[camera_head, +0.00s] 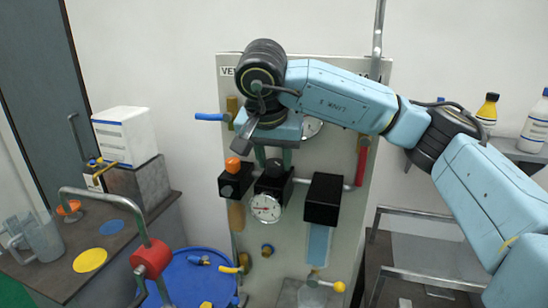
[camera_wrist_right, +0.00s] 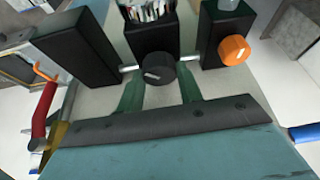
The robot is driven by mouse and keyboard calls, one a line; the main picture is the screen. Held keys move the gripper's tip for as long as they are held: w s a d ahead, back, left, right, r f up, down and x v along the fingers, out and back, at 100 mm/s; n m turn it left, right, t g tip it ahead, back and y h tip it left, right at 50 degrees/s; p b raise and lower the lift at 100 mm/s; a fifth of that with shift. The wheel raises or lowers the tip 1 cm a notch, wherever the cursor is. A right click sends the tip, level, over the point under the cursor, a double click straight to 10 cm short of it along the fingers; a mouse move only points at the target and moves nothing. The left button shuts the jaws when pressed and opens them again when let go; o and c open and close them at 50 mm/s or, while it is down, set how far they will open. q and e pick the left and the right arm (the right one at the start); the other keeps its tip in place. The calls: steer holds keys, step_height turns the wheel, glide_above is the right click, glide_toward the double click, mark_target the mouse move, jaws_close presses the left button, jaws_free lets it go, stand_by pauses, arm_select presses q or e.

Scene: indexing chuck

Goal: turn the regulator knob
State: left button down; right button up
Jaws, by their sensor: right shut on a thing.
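The regulator is a black block on the upright panel in the head view, with a round white gauge (camera_head: 265,208) below it. Its dark knob (camera_wrist_right: 159,73), with a pale pointer mark, shows in the right wrist view in front of the black regulator body (camera_wrist_right: 150,40). My right gripper (camera_head: 273,158) comes down from above onto the regulator's top. Its two green fingers (camera_wrist_right: 160,82) stand on either side of the knob and are shut on it. My left gripper is not in view.
An orange knob (camera_head: 232,165) on a black block stands close left of the regulator. A larger black box (camera_head: 324,198) is close right. A blue lever (camera_head: 212,117) and a red handle (camera_head: 362,160) stick out from the panel (camera_head: 340,75).

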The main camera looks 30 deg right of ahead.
steer(key=shift+d+f+n+t+y+b, duration=0.1)
steer(key=shift+n+t+y+b, duration=0.2)
steer(key=shift+n+b, duration=0.5)
steer(key=shift+s+n+t+y, duration=0.1)
steer(key=shift+n+t+y, duration=0.2)
steer(key=shift+n, duration=0.9)
steer(key=o, duration=1)
steer(key=v, duration=1.3)
steer(key=shift+r, duration=0.35)
